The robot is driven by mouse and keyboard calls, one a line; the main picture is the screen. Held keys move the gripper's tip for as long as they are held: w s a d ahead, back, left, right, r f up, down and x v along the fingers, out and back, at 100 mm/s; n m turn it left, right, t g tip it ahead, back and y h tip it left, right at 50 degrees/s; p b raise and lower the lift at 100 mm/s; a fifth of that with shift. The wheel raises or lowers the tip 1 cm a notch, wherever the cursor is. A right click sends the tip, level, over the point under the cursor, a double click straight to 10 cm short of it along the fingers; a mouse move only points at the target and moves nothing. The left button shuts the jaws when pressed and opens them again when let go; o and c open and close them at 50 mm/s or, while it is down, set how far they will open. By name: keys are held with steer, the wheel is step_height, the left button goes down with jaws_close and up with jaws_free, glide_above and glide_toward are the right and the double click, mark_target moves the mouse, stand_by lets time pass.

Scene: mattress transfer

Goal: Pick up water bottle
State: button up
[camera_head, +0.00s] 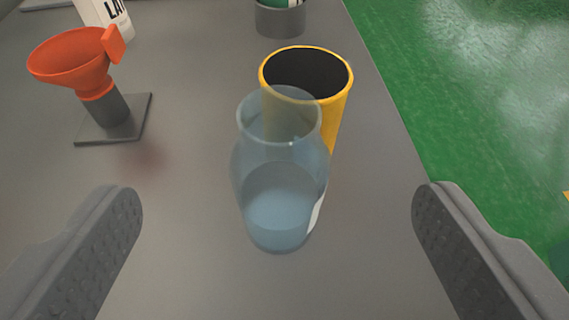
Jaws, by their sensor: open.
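The water bottle (282,190) is a clear, bluish glass vessel with an open top and water in its lower part. It stands upright on the grey table (190,220), in the middle of the view. My gripper (278,222) is open, with one textured finger at the lower left and one at the lower right. The bottle stands between the fingers and a little beyond them in the picture, with clear gaps on both sides. Nothing is held.
A yellow cup (338,115) with a dark inside stands just behind the bottle, partly overlapped by it. An orange funnel (75,62) sits on a dark stand at left. A white labelled bottle (105,18) and a grey holder (280,20) are farther back. Green floor (450,130) lies beyond the table's right edge.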

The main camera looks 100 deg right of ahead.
steer(key=b, duration=0.1)
glide_toward(279, 227)
steer(key=x, duration=0.4)
steer(key=shift+d, duration=0.15)
steer(key=shift+d+f, duration=0.15)
steer(key=shift+f, duration=0.1)
steer(key=shift+b+x, duration=0.75)
steer(key=shift+x, duration=2.8)
steer(key=shift+r, duration=0.1)
steer(key=c, duration=1.2)
